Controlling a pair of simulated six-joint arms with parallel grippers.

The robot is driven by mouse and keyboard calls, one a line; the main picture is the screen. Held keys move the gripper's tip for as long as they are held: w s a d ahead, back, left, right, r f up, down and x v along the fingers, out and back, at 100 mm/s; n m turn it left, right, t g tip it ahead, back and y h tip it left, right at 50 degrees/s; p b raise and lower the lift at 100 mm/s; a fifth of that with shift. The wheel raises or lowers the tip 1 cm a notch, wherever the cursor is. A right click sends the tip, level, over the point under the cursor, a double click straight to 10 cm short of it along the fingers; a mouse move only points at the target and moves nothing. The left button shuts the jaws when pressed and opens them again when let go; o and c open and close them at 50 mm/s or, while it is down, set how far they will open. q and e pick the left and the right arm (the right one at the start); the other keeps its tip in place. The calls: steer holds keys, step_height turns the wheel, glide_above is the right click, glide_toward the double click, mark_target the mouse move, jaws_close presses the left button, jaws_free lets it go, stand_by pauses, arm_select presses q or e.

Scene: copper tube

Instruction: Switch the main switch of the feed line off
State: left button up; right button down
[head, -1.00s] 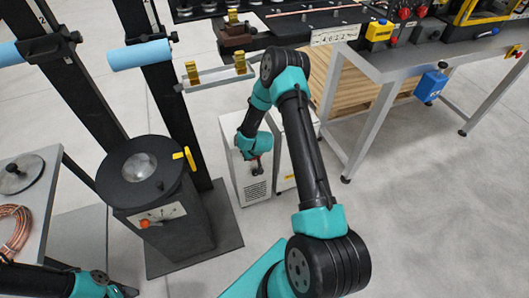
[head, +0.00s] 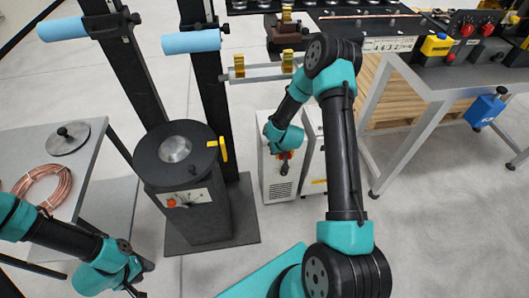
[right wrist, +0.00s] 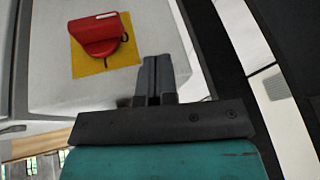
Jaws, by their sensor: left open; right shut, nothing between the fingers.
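A red rotary switch (right wrist: 98,36) on a yellow plate (right wrist: 92,62) is at the upper left of the right wrist view, on a pale grey-white panel. My right gripper (right wrist: 157,66) is shut and empty, to the lower right of the switch and apart from it in the picture. In the head view my right gripper (head: 285,166) is in front of the white cabinet (head: 277,188); a small bit of red shows beside it. My left gripper (head: 140,278) is at the lower left, open and empty, low beside the black pedestal.
The black round pedestal (head: 186,215) has an orange knob on its front. A grey table (head: 92,150) with a copper coil (head: 50,185) stands left. A bench (head: 425,80) with red buttons and a blue box (head: 484,110) stands right. Open floor lies at the lower right.

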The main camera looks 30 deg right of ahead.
steer(key=a+r, duration=0.3)
steer(key=a, duration=0.3)
steer(key=shift+s+a+r, duration=0.2)
steer(key=shift+r, duration=0.1)
steer(key=s+a+g+y, duration=0.1)
steer(key=s+a+g, duration=0.1)
steer(key=s+a, duration=0.4)
steer(key=s+a+f+g+y, duration=0.1)
steer(key=s+a, duration=0.6)
steer(key=s, duration=0.7)
steer(key=shift+f+n+g+y, duration=0.3)
steer(key=shift+g+y, duration=0.1)
steer(key=shift+g, duration=0.4)
arm_select(q)
steer(key=shift+o, duration=0.3)
arm_select(e)
steer(key=shift+a, duration=0.1)
